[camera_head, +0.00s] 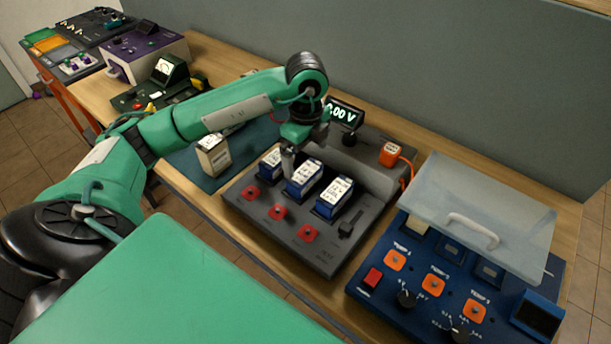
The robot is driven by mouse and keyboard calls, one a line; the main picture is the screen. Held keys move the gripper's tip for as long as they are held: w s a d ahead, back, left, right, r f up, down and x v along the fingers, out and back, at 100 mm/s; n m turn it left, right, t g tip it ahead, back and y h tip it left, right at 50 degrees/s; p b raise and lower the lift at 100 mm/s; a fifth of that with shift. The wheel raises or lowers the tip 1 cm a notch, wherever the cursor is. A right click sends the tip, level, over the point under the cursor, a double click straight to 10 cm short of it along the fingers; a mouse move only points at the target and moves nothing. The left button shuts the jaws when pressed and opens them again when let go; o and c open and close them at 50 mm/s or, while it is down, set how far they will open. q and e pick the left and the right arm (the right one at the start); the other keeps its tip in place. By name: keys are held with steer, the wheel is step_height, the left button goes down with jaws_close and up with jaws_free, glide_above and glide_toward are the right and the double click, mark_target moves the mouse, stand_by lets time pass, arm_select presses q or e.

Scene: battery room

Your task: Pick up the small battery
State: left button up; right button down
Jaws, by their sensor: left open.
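Three blue batteries with white labels sit in a row in the dark grey tester: a left one (271,161), a middle one (304,180) and a right one (335,197). I cannot tell for sure which battery the task calls small. My left gripper (288,170) points down at the tester, open, between the left and middle blue batteries. It partly hides the left one. Whether it touches either is unclear. My right gripper is not in view.
The grey tester (283,243) has red buttons and a display (343,112). An orange plug with a cable (391,153) is at its back right. A blue temperature unit (372,267) with a raised clear lid (487,212) stands right. Other devices, including a purple-sided box (148,52), stand far left.

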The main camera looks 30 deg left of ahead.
mark_target(305, 172)
arm_select(q)
steer(key=shift+w+f, duration=0.1)
steer(key=shift+f, duration=1.05)
steer(key=shift+f+p, duration=0.35)
steer(key=shift+p, duration=0.1)
steer(key=f, duration=0.2)
steer(key=f+p, duration=0.1)
steer(key=shift+a+f, duration=0.2)
steer(key=shift+f, duration=0.35)
steer(key=shift+c, duration=0.7)
steer(key=c, duration=1)
steer(key=shift+c, duration=0.2)
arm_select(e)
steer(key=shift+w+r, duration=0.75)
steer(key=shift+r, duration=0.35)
